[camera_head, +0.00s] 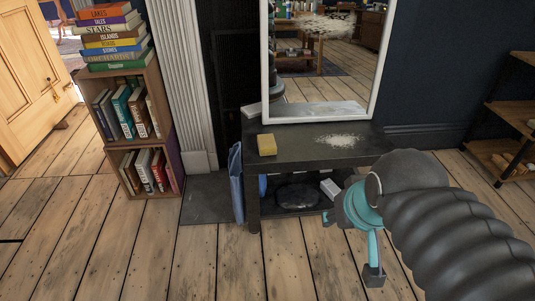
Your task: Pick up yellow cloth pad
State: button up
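The yellow cloth pad (267,145) is a small block lying on the left part of a dark low table (300,158), near its front edge. My gripper (350,246) is at the lower right, in front of the table and lower in the picture than the pad, apart from it. Its teal fingers are spread wide, with dark tips pointing down and left. Nothing shows between them. My grey ribbed arm enters from the lower right and hides the table's right end.
A patch of white powder (338,141) lies on the table, right of the pad. A white-framed mirror (384,62) stands at the table's back. A bookshelf (153,140) stands further left. The wooden floor in front is clear.

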aim_at(266, 145)
jog(key=z, duration=1)
jog(key=i, duration=0.65)
jog(key=u, duration=1.15)
